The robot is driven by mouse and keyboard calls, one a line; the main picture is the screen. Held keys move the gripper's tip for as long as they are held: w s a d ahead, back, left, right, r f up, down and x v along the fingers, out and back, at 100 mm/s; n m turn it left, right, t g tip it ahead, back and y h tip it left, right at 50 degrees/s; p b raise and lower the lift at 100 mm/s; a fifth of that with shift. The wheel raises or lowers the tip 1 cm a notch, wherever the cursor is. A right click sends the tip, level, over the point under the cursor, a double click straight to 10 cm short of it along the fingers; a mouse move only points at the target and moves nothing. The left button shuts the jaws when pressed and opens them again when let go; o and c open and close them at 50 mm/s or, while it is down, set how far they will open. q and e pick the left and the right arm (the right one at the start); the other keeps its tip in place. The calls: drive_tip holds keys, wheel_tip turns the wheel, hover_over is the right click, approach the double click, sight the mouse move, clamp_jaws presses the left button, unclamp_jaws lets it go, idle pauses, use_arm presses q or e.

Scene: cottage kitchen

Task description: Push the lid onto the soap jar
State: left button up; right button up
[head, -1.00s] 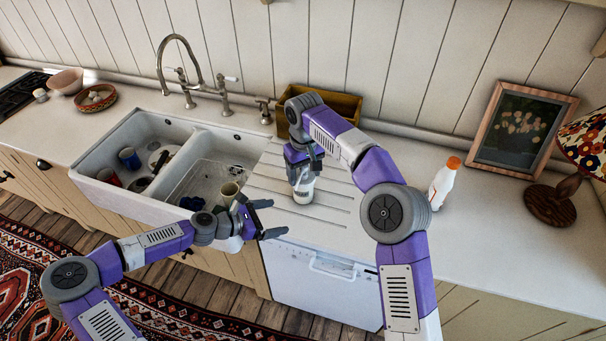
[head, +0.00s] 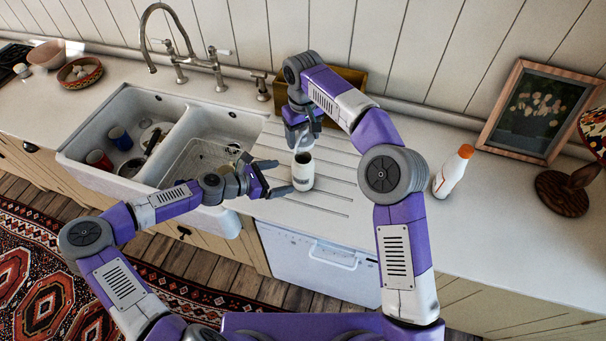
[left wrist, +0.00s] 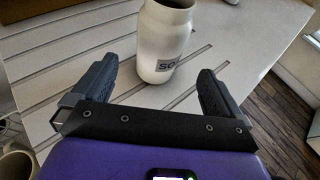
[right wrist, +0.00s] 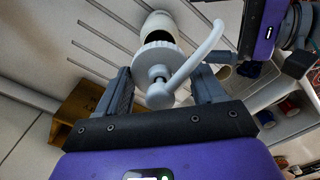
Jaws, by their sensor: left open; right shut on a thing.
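The soap jar (head: 302,174) is white, stands upright on the ribbed drainboard, and its dark mouth is open. It shows in the left wrist view (left wrist: 163,42) with part of its label, and in the right wrist view (right wrist: 159,24). The white lid with a pump spout (right wrist: 160,60) is in my right gripper (head: 302,130), which is shut on it. The lid is apart from the jar, above and behind its mouth in the head view. My left gripper (head: 279,176) is open, its fingers pointing at the jar, which stands just beyond the fingertips.
The double sink (head: 130,145) with cups lies to the left. A wooden box (head: 350,82) stands behind my right gripper. A white bottle with an orange cap (head: 452,173) and a picture frame (head: 528,110) are at right. The counter (head: 400,155) between is mostly clear.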

use_arm(q)
drive_tip(key=x, duration=0.9)
drive_tip(key=shift+w+d+f, duration=0.1)
drive_tip(key=shift+d+f, duration=0.05)
drive_tip(key=shift+d, duration=0.05)
drive_tip(key=c, duration=1.4)
use_arm(e)
hover_over(303, 154)
drive_tip(key=s, duration=0.3)
drive_tip(key=shift+w+f, duration=0.2)
drive_tip(key=shift+f, duration=2.3)
drive_tip(key=shift+f, duration=0.9)
drive_tip(key=shift+f, duration=0.6)
